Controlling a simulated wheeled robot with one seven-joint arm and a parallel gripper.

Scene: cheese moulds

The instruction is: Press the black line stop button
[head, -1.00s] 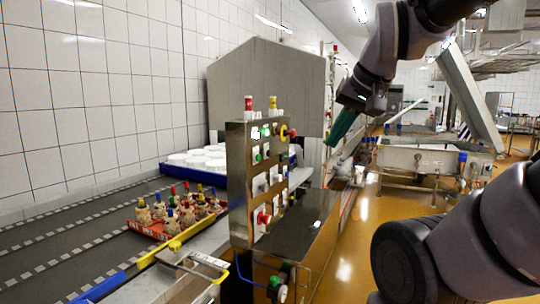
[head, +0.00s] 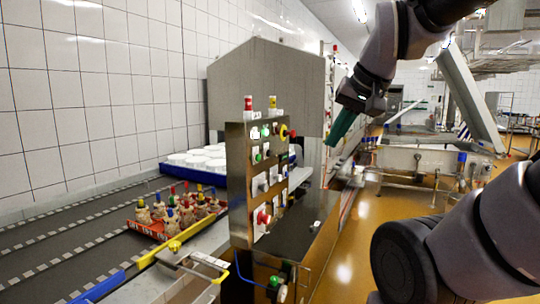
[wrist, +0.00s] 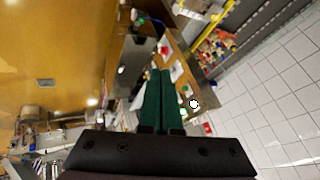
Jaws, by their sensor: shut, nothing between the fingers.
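The control panel (head: 238,185) is an upright metal box with several coloured buttons on its face in the head view. A red button on a yellow plate (head: 284,132) is near the top, with green buttons (head: 266,131) beside and below it. A red button (head: 263,217) is low on the face. I cannot single out the black line stop button with certainty; the face is seen at a steep angle. My gripper (head: 331,143), with green fingers, is shut and empty, right of the panel and apart from it. In the wrist view its fingers (wrist: 160,73) point toward the panel.
A conveyor (head: 60,238) at the left carries a red tray (head: 150,229) of small bottles with coloured tops and a blue tray (head: 168,171) of white rounds. A grey hood (head: 265,85) stands behind the panel. Open floor (head: 350,245) lies to the right.

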